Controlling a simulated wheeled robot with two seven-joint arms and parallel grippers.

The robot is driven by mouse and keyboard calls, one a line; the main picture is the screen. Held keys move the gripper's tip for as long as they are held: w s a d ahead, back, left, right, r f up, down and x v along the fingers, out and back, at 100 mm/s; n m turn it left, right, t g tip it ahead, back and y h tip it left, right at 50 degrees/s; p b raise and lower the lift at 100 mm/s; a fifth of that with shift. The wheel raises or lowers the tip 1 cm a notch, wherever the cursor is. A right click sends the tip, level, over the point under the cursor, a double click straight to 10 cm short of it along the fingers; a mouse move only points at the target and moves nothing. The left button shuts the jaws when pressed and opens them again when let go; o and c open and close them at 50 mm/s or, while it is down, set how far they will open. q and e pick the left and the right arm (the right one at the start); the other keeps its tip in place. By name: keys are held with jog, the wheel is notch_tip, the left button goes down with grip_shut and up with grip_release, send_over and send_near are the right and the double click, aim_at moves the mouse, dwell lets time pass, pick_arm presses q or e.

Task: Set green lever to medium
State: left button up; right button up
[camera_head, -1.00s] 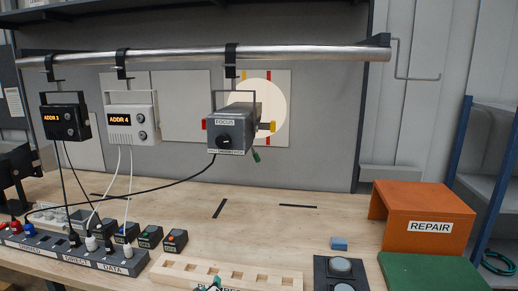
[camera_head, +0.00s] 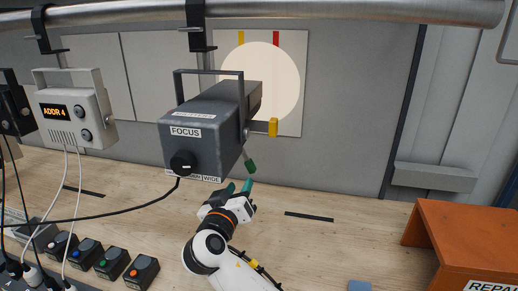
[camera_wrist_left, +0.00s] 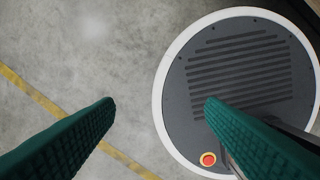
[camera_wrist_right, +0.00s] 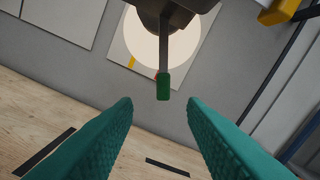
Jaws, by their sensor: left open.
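The green lever (camera_head: 250,166) hangs below the right side of the grey lamp housing (camera_head: 205,130), which has a FOCUS label and a black knob. In the right wrist view the green lever (camera_wrist_right: 163,87) points toward the camera between the fingertips, a little beyond them. My right gripper (camera_head: 239,187) is open just below the lever in the head view; its open fingers (camera_wrist_right: 160,102) show no contact with it. My left gripper (camera_wrist_left: 160,102) is open and empty above the floor, out of the head view.
A yellow lever (camera_head: 273,128) sticks out above the green one. A metal bar (camera_head: 300,14) carries the lamp and the ADDR 4 unit (camera_head: 72,108). A black cable crosses the left bench. Several small button boxes (camera_head: 141,272) and an orange REPAIR stand (camera_head: 465,235) are on the bench.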

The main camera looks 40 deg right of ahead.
aim_at(249, 167)
jog(key=w+d+p, duration=0.1)
jog(key=w+d+r+p, duration=0.1)
jog(key=shift+w+d+r, duration=0.15)
jog(key=shift+d+r, duration=0.05)
jog(key=shift+d, duration=0.2)
jog(key=p+x, duration=0.3)
jog(key=x, duration=0.4)
jog(key=shift+d+f, duration=0.1)
jog(key=shift+f, duration=0.05)
pick_arm(q)
jog(key=r, duration=0.3)
jog(key=s+a+r, duration=0.1)
jog(key=r, duration=0.1)
jog(key=shift+r, duration=0.15)
pick_arm(e)
jog(key=shift+w+d+f, duration=0.1)
jog(key=shift+w+d, duration=0.2)
grip_shut()
